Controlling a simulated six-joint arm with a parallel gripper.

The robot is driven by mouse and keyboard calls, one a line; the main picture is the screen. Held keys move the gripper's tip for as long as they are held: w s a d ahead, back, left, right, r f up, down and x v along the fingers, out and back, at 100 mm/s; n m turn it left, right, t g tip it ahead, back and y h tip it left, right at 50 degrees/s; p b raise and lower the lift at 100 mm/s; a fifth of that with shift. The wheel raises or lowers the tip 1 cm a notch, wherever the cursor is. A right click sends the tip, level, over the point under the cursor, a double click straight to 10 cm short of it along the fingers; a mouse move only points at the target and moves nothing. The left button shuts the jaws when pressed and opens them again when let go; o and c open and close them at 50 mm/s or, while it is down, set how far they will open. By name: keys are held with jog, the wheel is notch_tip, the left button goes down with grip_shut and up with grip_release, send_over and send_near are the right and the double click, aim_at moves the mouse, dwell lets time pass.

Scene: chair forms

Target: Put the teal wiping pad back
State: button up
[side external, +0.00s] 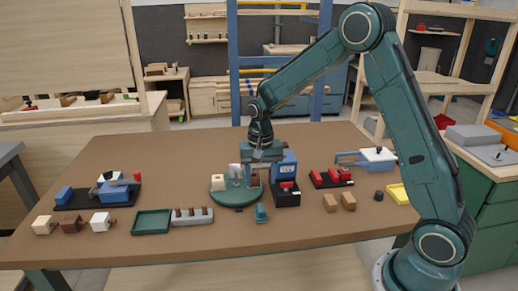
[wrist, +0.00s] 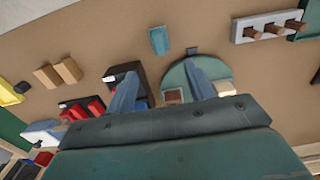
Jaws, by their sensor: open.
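A small teal block (side external: 261,213), which looks like the wiping pad, lies on the brown table near its front edge. It also shows in the wrist view (wrist: 159,40), flat on the table beyond my fingertips. My gripper (side external: 257,182) is open and points down over the right part of the round green base (side external: 222,197), behind the teal block. In the wrist view my two fingers (wrist: 160,80) are spread apart, and the teal block is clear of both. Whether the fingers touch the small parts on the round base cannot be told.
A blue and black device (side external: 287,178) stands close right of my gripper. A green tray (side external: 152,222) and a grey pegged rack (side external: 192,217) lie left of the teal block. Two tan blocks (side external: 338,202) lie to the right. Bare table surrounds the teal block's front.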

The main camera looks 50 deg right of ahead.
dwell(0.4)
jog(key=s+a+r+n+t, duration=0.35)
jog(key=s+r, duration=0.75)
jog(key=r, duration=0.4)
jog(key=s+a+r+n+t, duration=0.1)
jog(key=s+n, duration=0.1)
jog(key=s, duration=0.5)
jog(key=s+a+r+n+t, duration=0.1)
jog(key=s+a+r+n, duration=0.1)
jog(key=s, duration=0.6)
jog(key=shift+s+r+n, duration=0.15)
jog(key=shift+r+n, duration=0.1)
jog(key=shift+n, duration=0.5)
jog(key=shift+a, duration=0.1)
